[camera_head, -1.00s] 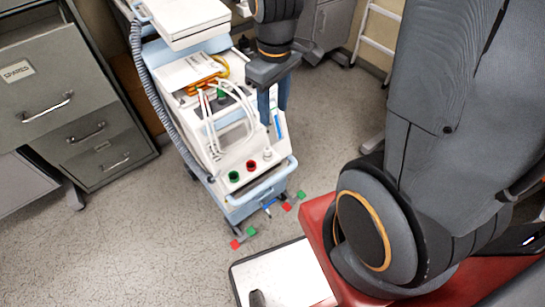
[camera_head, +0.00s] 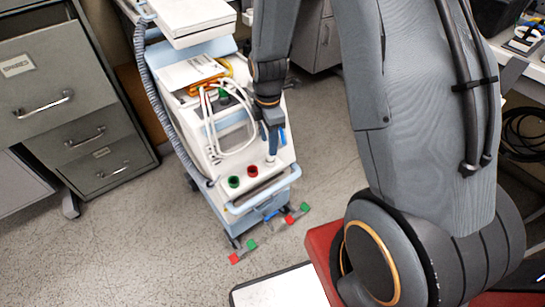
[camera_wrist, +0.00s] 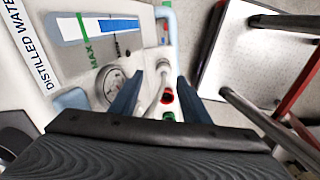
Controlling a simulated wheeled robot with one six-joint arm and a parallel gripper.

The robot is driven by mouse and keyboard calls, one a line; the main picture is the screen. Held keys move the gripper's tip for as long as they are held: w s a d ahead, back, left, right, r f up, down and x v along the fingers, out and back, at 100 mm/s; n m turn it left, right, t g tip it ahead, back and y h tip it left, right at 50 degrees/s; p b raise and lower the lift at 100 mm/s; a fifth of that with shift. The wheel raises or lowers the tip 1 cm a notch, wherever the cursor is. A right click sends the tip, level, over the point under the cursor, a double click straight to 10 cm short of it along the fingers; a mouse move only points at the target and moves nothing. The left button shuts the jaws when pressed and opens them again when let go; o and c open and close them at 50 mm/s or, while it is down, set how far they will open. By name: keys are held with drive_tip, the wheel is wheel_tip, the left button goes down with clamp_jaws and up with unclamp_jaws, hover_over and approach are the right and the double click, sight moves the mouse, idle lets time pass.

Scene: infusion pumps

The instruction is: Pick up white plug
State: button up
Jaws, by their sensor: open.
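The white plug (camera_head: 271,159) stands on the front top of the white medical cart (camera_head: 238,190), to the right of the red knob. My gripper (camera_head: 272,138) is open just above it, fingers pointing down. In the wrist view, a pale rod-like part that looks like the white plug (camera_wrist: 155,90) lies between the two blue fingers (camera_wrist: 160,84). I see no clear contact, and the gripper's palm hides the lower part of that view.
A red knob (camera_head: 252,171) and a green knob (camera_head: 233,182) sit left of the plug. White hoses (camera_head: 213,130) loop behind them. A round gauge (camera_wrist: 113,86) is left of the fingers in the wrist view. Grey drawers (camera_head: 85,110) stand at left.

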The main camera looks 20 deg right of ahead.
drive_tip(key=shift+s+f, duration=0.2)
drive_tip(key=shift+f, duration=2.15)
clamp_jaws()
